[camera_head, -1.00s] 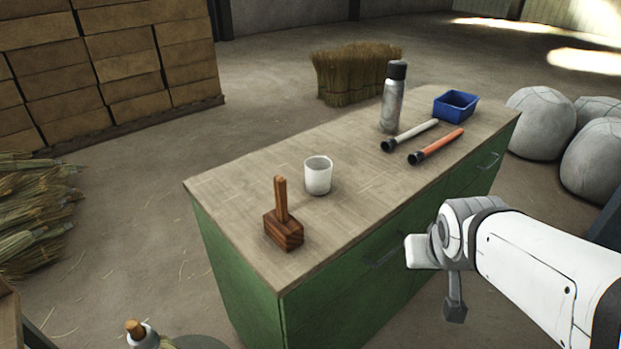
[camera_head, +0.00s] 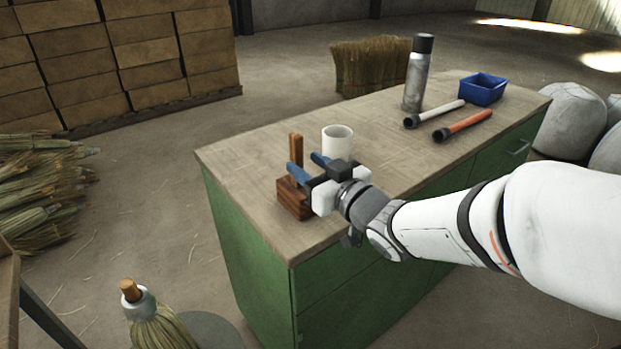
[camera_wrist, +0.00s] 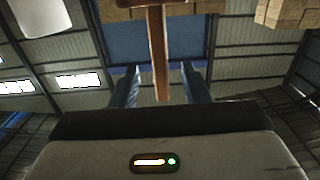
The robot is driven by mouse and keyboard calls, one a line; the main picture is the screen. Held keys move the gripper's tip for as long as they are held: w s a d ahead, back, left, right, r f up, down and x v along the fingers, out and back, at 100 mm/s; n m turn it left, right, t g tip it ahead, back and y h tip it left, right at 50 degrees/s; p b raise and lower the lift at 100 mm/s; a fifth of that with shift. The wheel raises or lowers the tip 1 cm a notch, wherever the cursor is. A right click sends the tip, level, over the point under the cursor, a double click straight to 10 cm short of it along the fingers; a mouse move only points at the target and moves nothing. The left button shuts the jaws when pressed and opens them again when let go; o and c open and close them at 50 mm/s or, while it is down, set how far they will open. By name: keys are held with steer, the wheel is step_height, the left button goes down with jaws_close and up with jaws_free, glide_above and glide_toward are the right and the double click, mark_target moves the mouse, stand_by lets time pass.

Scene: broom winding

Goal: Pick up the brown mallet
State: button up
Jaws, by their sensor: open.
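The brown mallet (camera_head: 293,198) stands on its wooden head near the left end of the green cabinet's top, with its handle pointing up. My gripper (camera_head: 306,164) is open beside the mallet, its blue fingers at the height of the handle. In the wrist view the mallet's handle (camera_wrist: 159,50) shows ahead of the gap between the two fingers (camera_wrist: 159,85), apart from both. My gripper's body hides the right part of the mallet head in the head view.
A white cup (camera_head: 337,140) stands close behind my gripper. A metal bottle (camera_head: 416,80), a white tube (camera_head: 436,113), an orange tube (camera_head: 463,126) and a blue bin (camera_head: 483,90) are at the far right of the cabinet top (camera_head: 245,170). A broom (camera_head: 155,325) stands at lower left.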

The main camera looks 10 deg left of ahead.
mark_target(292, 155)
steer(key=x, duration=0.6)
steer(key=shift+f, duration=0.15)
steer(key=shift+c, duration=0.4)
jaws_close()
